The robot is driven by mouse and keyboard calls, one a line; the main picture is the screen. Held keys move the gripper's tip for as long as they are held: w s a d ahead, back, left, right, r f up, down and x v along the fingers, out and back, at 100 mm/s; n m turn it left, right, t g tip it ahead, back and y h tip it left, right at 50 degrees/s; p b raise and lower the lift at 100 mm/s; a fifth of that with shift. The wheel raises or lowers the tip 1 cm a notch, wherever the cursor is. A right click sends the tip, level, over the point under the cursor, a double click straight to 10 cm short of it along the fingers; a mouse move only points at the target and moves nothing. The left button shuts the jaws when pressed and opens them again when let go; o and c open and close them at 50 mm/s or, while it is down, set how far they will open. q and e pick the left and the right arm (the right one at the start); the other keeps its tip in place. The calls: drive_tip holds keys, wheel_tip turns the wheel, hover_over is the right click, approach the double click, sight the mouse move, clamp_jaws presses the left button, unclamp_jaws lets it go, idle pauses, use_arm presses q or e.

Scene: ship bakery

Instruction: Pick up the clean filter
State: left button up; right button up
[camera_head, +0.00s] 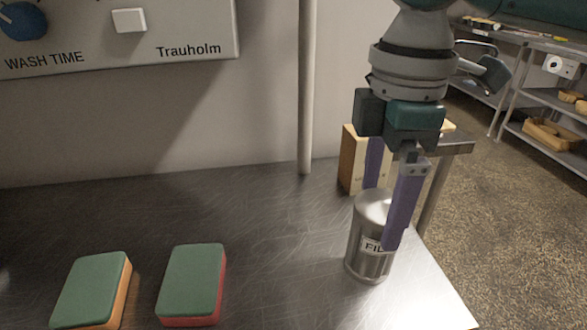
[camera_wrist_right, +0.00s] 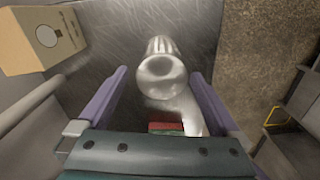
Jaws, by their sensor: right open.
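The filter (camera_head: 363,262) is a shiny metal cylinder with a pale label starting "FIL". It stands upright on the steel worktop near its right edge. My right gripper (camera_head: 382,216) points down over it, open, with one purple finger in front of the can and the other behind its upper part. In the right wrist view the filter (camera_wrist_right: 162,72) shows between the fingertips, with gaps on both sides. I cannot tell from these views whether a finger touches it. My left gripper is not in view.
A wooden box (camera_head: 351,160) stands behind the filter. Two green-topped sponges, one orange (camera_head: 93,288) and one red (camera_head: 193,280), lie on the worktop (camera_head: 270,240) to the left. A control panel (camera_head: 120,35) is on the wall. Shelves (camera_head: 545,90) stand beyond the floor at right.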

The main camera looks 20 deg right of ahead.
drive_tip(key=f, duration=0.4)
drive_tip(key=shift+s+d+f, duration=0.1)
drive_tip(key=shift+s+f, duration=0.05)
drive_tip(key=shift+s, duration=0.05)
drive_tip(key=c, duration=1.6)
